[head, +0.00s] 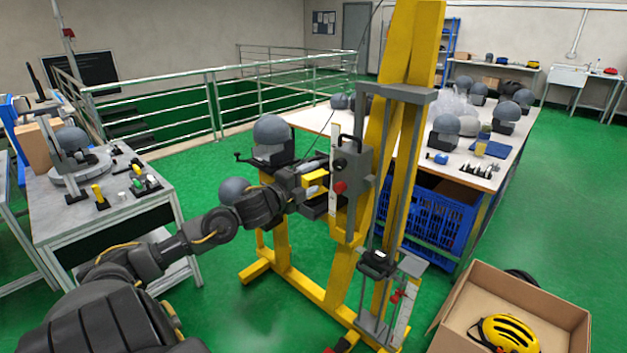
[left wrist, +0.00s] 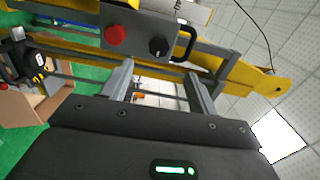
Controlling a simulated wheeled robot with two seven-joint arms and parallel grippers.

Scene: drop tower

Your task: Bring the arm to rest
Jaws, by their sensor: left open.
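My left arm (head: 215,228) reaches in from the lower left of the head view. Its gripper (head: 318,188) is beside the yellow drop tower (head: 345,268), near the grey control box (head: 352,180) with its red button (head: 340,187). In the left wrist view the two fingers (left wrist: 158,82) are apart with nothing held between them. The control box, with the red button (left wrist: 115,35), a black knob (left wrist: 158,46) and a black handle (left wrist: 184,43), is just beyond them. I cannot tell whether a finger touches the tower. My right gripper is not in view.
An open cardboard box (head: 572,318) holding a yellow helmet (head: 508,334) stands at the lower right. A bench (head: 50,215) is at the left. A long table (head: 310,118) with several headforms stands behind the tower. Green floor (head: 225,290) is free between the left bench and tower.

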